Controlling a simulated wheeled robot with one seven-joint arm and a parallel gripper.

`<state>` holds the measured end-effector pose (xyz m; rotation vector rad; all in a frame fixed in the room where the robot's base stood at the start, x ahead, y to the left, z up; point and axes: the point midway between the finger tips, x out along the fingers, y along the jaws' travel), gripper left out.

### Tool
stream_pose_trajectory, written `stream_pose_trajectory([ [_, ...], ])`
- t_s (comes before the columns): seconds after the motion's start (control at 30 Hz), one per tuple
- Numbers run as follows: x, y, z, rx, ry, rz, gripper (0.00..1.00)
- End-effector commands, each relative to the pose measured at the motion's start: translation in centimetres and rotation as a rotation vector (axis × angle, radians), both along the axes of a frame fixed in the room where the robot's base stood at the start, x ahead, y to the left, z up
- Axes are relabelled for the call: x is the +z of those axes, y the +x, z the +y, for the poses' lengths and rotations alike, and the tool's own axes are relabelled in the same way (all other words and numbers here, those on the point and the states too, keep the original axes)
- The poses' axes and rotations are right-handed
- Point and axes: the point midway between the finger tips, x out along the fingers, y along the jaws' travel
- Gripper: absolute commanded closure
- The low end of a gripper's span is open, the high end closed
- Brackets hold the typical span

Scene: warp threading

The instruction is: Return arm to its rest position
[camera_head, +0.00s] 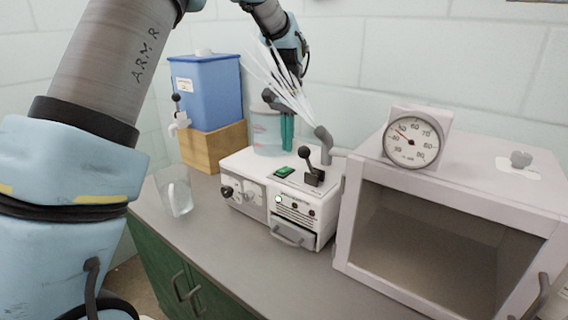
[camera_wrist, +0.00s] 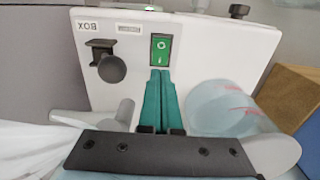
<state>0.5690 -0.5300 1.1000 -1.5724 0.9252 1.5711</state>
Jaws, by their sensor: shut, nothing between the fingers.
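My gripper (camera_head: 287,147) hangs from my arm at the upper middle of the head view, with its teal fingers pointing down. It is in front of or beside a clear container (camera_head: 264,136), above the back of the white machine. In the wrist view the teal fingers (camera_wrist: 158,75) lie together, shut and empty. They point toward the machine's green switch (camera_wrist: 160,50); I cannot tell the exact gap.
A large white cabinet (camera_head: 520,215) with a dial gauge (camera_head: 412,138) stands at right. A blue tank (camera_head: 208,92) sits on a wooden block (camera_head: 213,146) at back left. A glass (camera_head: 174,192) stands on the grey counter (camera_head: 262,272). White strands (camera_head: 282,80) spread near my gripper.

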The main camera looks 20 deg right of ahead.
Motion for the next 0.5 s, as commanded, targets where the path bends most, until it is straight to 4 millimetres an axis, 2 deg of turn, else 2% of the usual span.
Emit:
stream_pose_trajectory([
  [0.03,0.8,0.0,0.0,0.0,0.0,0.0,1.0],
  [0.2,1.9,0.0,0.0,0.0,0.0,0.0,1.0],
  [0.5,1.9,0.0,0.0,0.0,0.0,0.0,1.0],
])
